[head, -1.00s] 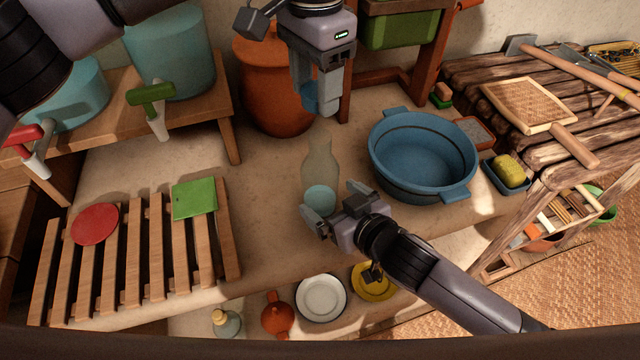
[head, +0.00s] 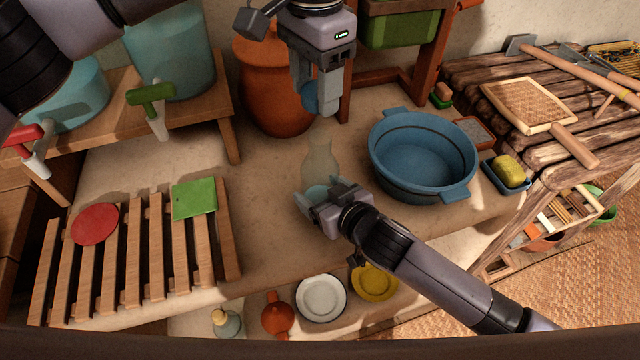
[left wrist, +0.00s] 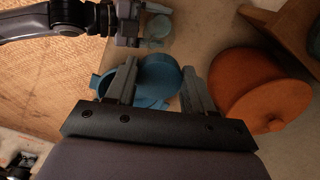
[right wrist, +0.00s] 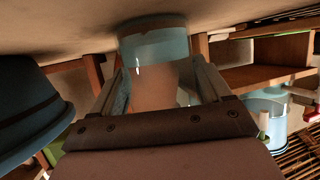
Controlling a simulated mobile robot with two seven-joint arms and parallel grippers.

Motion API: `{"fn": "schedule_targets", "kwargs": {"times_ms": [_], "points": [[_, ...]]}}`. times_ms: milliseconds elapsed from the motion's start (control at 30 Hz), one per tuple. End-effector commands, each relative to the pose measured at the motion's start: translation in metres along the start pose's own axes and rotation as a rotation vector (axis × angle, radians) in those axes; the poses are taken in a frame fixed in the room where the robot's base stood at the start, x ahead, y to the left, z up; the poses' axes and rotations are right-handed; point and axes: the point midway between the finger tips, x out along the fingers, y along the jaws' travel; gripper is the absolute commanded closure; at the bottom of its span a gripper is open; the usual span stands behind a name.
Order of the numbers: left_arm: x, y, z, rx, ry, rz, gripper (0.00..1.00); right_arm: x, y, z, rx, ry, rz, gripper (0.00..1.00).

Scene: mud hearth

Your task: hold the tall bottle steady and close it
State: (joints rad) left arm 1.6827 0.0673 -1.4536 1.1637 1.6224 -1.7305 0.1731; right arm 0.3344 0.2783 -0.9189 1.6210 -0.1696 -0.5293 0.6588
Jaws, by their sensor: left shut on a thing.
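The tall bottle (head: 320,152) is see-through, with a blue-green lower part, and stands upright on the counter. Its top looks open in the head view. My right gripper (head: 318,196) is low at the bottle, one finger on each side; the right wrist view shows the bottle (right wrist: 155,55) between them. I cannot tell whether they press on it. My left gripper (head: 325,105) points down above and behind the bottle, shut on a blue cap (left wrist: 160,75). In the head view the fingers mostly hide the cap.
A blue basin (head: 420,150) stands right of the bottle. An orange pot (head: 268,90) stands behind left, close to my left gripper. A slatted rack (head: 130,270) lies left. Plates and small pots sit below the front edge. Counter between rack and bottle is clear.

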Motion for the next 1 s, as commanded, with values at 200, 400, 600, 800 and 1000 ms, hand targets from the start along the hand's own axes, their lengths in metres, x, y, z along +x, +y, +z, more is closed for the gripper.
{"fn": "schedule_targets", "kwargs": {"times_ms": [200, 400, 600, 800, 1000], "points": [[0.012, 0.000, 0.000, 0.000, -0.002, 0.002, 0.75, 0.000, 0.000, 0.000, 0.000, 0.000, 0.000, 0.78], [0.041, 0.001, 0.000, 0.001, -0.002, 0.002, 0.75, 0.000, 0.000, 0.000, 0.000, 0.000, 0.000, 0.78], [0.050, 0.000, 0.000, 0.000, 0.001, -0.001, 0.75, 0.000, 0.000, 0.000, 0.000, 0.000, 0.000, 0.78], [0.050, 0.000, 0.000, 0.000, 0.000, -0.001, 0.75, 0.000, 0.000, 0.000, 0.000, 0.000, 0.000, 0.78], [0.050, 0.000, 0.000, 0.000, 0.000, -0.001, 0.75, 0.000, 0.000, 0.000, 0.000, 0.000, 0.000, 0.78]]}}
